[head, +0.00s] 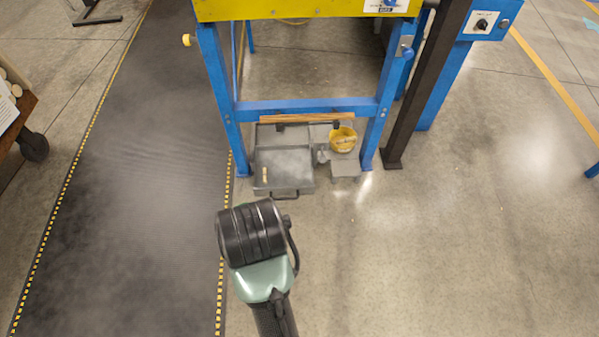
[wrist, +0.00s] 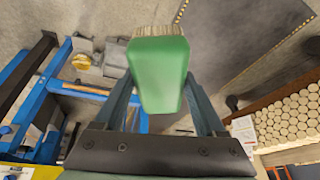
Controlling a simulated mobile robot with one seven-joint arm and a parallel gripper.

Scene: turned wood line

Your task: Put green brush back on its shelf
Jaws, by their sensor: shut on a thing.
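A green brush (wrist: 160,68) with pale bristles at its far end fills the middle of the wrist view. My gripper (wrist: 160,85) is shut on it, with one finger on each side. In the head view only my arm shows, low in the picture, and I cannot make out the brush or fingers there. No shelf can be clearly told as the brush's own.
A blue frame (head: 305,108) with a yellow top (head: 285,9) stands ahead. A cart of round wood pieces (wrist: 292,115) is at the right of the wrist view. A dark mat (head: 140,160) lies left; floor at right is clear.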

